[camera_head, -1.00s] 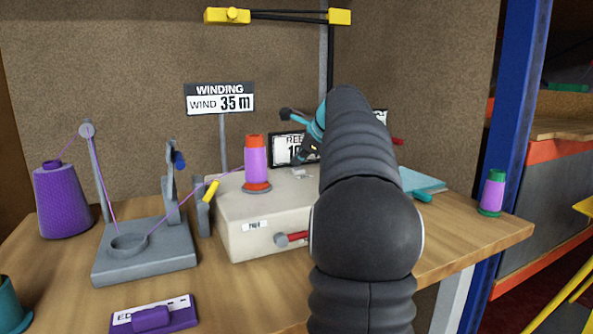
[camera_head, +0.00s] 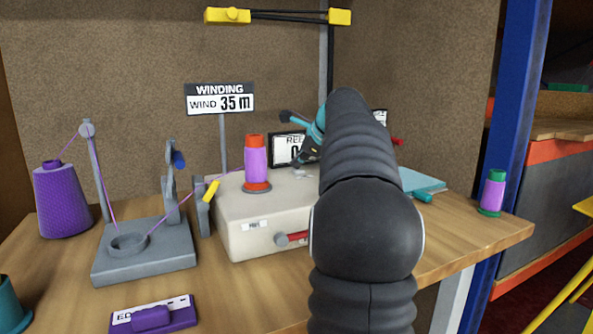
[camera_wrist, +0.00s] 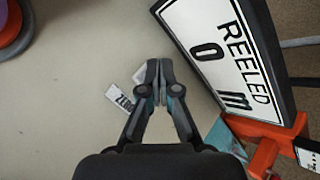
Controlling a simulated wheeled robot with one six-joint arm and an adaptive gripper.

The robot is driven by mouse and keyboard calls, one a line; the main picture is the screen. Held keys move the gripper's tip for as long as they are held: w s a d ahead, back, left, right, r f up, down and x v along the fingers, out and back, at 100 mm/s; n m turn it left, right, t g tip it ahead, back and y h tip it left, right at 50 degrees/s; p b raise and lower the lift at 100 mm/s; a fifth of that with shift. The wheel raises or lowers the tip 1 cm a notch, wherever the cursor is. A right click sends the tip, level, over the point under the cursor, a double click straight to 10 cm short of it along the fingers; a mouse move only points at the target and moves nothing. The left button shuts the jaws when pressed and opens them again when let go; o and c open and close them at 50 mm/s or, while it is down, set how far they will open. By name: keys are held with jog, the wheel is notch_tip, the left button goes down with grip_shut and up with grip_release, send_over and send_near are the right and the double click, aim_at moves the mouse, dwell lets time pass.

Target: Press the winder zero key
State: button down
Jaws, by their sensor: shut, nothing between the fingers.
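The winder (camera_head: 270,222) is a cream box on the wooden table, bearing a red-ended spool of lilac thread (camera_head: 256,164). On its top a small label reading ZERO (camera_wrist: 120,102) shows in the wrist view. A small pale piece, apparently the zero key (camera_wrist: 139,76), lies beside the label and is partly hidden by my gripper. My gripper (camera_wrist: 159,98) is shut and empty, its fingertips right beside this piece; I cannot tell if they touch it. The reel display (camera_wrist: 218,62) reads REELED 0 m. My arm hides part of the winder in the head view.
A sign (camera_head: 219,99) reads WINDING, WIND 35 m. A grey thread stand (camera_head: 145,252) and a purple cone (camera_head: 62,200) stand left of the winder. A red-tipped lever (camera_head: 292,238) sticks out of its front. An orange bracket (camera_wrist: 265,135) is close right of my gripper.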

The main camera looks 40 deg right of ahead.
aim_at(299, 170)
jog(key=shift+f, duration=0.1)
dwell(0.3)
jog(key=shift+r+p, duration=0.85)
jog(key=shift+p, duration=0.2)
notch_tip(299, 170, up, 3)
jog(key=p, duration=0.3)
jog(key=shift+r, duration=1)
jog(key=shift+a, duration=0.1)
